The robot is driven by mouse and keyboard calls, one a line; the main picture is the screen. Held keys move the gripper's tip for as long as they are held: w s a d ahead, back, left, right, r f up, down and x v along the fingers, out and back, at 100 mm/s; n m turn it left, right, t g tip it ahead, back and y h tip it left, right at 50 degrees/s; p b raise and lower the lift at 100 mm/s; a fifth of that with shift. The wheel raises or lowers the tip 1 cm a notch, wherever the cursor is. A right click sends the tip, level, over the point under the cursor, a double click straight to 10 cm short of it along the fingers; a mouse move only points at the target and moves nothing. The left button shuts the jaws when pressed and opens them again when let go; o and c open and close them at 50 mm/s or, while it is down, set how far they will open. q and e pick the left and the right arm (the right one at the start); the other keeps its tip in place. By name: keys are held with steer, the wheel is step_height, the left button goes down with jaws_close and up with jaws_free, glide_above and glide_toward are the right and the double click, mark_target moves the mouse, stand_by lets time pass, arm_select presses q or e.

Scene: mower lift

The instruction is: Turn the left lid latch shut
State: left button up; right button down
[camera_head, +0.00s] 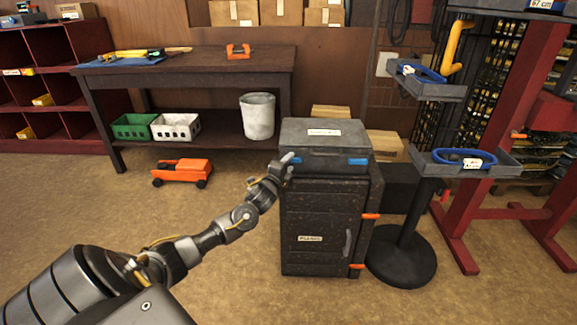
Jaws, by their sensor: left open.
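A dark grey lidded box (330,135) sits on a dark cabinet (320,215) in the middle of the view. Two blue latches are on its front: the left lid latch (297,160), partly hidden by my gripper, and the right latch (357,161). My left gripper (287,163) is open at the box's front left corner, right beside the left latch. I cannot tell whether it touches the latch. How far the left latch is turned is too small to tell. My right gripper is not in view.
A workbench (200,62) stands behind on the left, with a white bucket (257,116) on its shelf. An orange toy-like mower (182,171) is on the floor. A stand with grey trays (440,165) is close on the right. The floor in front is clear.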

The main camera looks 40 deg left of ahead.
arm_select(q)
steer(key=shift+w, duration=0.35)
steer(key=shift+c, duration=0.4)
